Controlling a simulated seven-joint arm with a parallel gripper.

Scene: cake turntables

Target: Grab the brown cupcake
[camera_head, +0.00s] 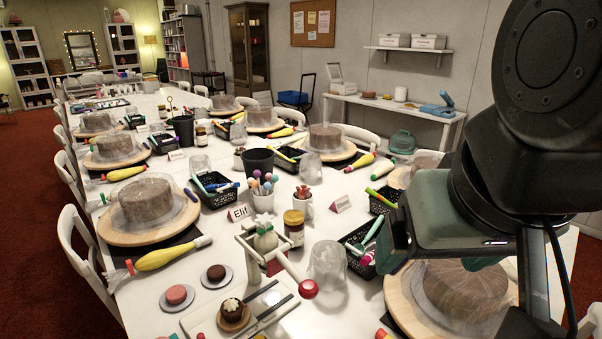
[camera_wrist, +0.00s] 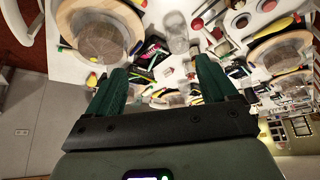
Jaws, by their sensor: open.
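The brown cupcake (camera_head: 232,309) has a dark chocolate body with a pale topping. It sits upright on a small round wooden coaster on a white board near the front edge of the table. My gripper (camera_wrist: 158,75) is open, with two green fingers spread and nothing between them. In the head view my arm fills the right side, well to the right of the cupcake and higher than it. In the wrist view I cannot clearly make out the cupcake among the small things at the top.
A pink round cake (camera_head: 176,294) and a dark one (camera_head: 216,272) lie on small plates behind the cupcake. A stand with a red knob (camera_head: 308,288) and a clear glass (camera_head: 328,272) stand to its right. A covered cake on a turntable (camera_head: 470,285) is below my arm.

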